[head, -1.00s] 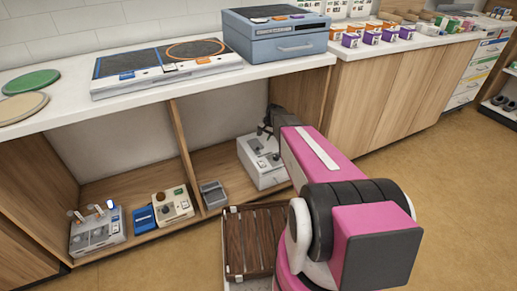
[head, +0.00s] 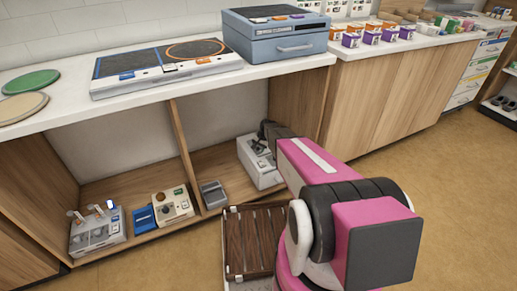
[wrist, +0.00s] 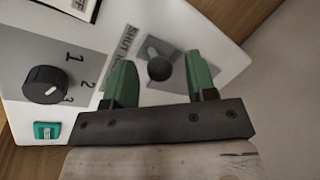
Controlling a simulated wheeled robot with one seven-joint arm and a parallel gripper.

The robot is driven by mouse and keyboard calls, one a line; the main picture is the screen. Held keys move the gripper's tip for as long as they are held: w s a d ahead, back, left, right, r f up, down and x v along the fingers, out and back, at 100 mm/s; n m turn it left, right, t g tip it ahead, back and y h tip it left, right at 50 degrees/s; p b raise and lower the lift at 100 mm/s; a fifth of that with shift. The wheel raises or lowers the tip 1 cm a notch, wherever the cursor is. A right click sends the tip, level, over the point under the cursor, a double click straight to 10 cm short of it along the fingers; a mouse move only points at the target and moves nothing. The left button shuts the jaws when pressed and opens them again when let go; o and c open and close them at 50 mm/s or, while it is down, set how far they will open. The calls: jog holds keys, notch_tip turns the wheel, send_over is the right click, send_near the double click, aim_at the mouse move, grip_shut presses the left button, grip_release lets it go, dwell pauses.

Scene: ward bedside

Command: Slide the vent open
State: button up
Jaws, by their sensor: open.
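A white box (head: 250,166) with controls on its sloped face stands in the lower shelf, at the right end of the right bay. In the wrist view its panel (wrist: 222,40) carries a dark round knob (wrist: 159,69) on a grey plate, beside a partly hidden label that reads "SHUT". My gripper (wrist: 161,80) has two green fingers. It is open, with one finger on each side of the knob and gaps visible. I cannot tell whether the fingertips touch the panel. In the head view my gripper (head: 268,131) is over the box, its fingers hard to make out.
The panel also has a black dial (wrist: 45,84) marked 1, 2, 3 and a teal switch (wrist: 47,130). A small grey tray (head: 213,194) and other devices stand to the left in the shelf. The counter edge (head: 200,85) overhangs above; a brown slatted rack (head: 255,240) lies in front.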

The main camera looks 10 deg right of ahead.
grip_shut()
jog(key=d, duration=0.2)
jog(key=w+d, duration=0.1)
jog(key=d, duration=0.1)
jog(key=w+d, duration=0.1)
jog(key=d, duration=0.2)
jog(key=shift+w, duration=0.15)
jog(key=shift+d, duration=0.1)
grip_release()
jog(key=v, duration=1)
jog(key=shift+r, duration=0.4)
jog(key=shift+d, duration=0.1)
